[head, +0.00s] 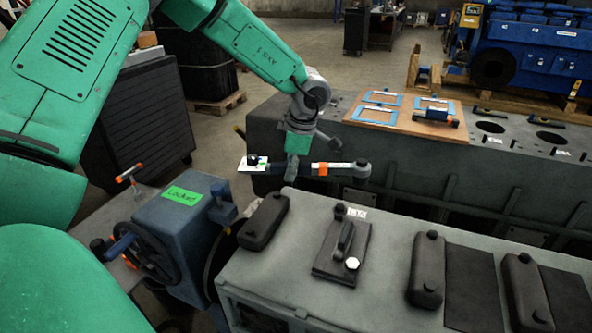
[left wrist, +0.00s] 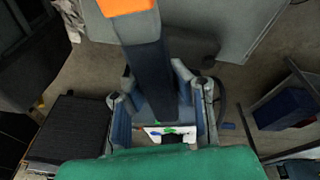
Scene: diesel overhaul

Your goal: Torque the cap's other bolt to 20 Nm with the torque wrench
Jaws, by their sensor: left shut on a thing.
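My left gripper (head: 297,168) is shut on the torque wrench, whose orange band (head: 322,169) and round grey head (head: 362,168) extend to the right. The wrench lies about level in the air, beyond the grey engine block (head: 300,250). In the left wrist view, my fingers (left wrist: 160,108) close around its dark handle (left wrist: 147,62). A dark bearing cap (head: 344,241) sits on a dark plate on the block. Its near bolt (head: 352,262) has a whitish head and its far bolt (head: 340,209) is dark. The wrench head is apart from both. My right gripper is not in view.
More dark caps stand on the block, at left (head: 263,221) and right (head: 427,270). A blue turning unit (head: 180,225) with a green "Locked" label is at the block's left end. Behind is another grey block with a wooden board (head: 410,117) carrying blue-framed items.

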